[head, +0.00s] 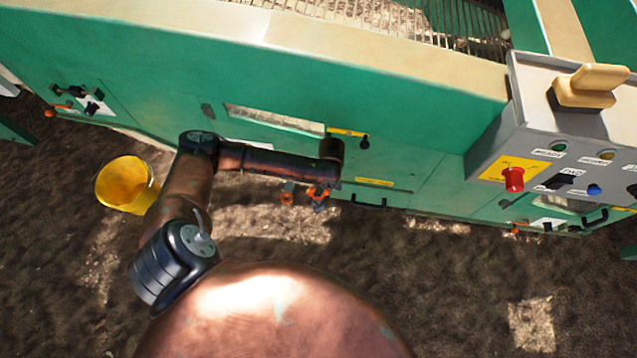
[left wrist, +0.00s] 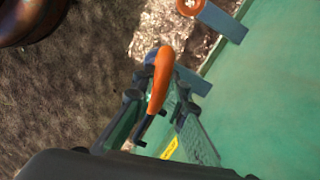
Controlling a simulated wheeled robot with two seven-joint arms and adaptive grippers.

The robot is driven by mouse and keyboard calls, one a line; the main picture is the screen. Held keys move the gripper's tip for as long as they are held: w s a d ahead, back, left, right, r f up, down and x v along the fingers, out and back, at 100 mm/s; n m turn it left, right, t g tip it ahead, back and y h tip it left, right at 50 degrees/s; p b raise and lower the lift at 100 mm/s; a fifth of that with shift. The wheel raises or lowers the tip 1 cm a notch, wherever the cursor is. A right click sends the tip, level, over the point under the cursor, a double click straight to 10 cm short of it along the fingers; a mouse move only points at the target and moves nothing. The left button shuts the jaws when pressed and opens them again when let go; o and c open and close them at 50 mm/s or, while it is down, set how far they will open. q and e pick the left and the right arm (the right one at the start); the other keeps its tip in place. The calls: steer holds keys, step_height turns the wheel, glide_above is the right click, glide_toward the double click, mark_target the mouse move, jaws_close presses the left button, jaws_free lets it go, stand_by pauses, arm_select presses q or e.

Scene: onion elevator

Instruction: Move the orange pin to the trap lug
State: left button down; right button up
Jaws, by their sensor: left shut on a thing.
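The orange pin (left wrist: 160,82) shows in the left wrist view as a curved orange handle between the fingers of my left gripper (left wrist: 157,98), which is shut on it. A blue-grey lug (left wrist: 193,80) is right beside the pin; I cannot tell whether the pin sits in it. Another blue-grey lug (left wrist: 222,22) with an orange ring (left wrist: 190,5) is farther up. In the head view the pin (head: 318,192) is low on the green machine's side, below the end of my left arm. The arm hides much of the gripper there. My right gripper is not in view.
The green machine wall (head: 420,120) runs across the view. A yellow latch bar (head: 345,132) and a black handle (head: 368,203) are near my arm. A grey control box (head: 560,140) stands at right. A yellow bucket (head: 127,185) is on the brown ground at left.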

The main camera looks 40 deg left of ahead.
arm_select(q)
steer(key=shift+f, duration=0.9)
steer(key=shift+f+b, duration=0.4)
steer(key=shift+f, duration=0.95)
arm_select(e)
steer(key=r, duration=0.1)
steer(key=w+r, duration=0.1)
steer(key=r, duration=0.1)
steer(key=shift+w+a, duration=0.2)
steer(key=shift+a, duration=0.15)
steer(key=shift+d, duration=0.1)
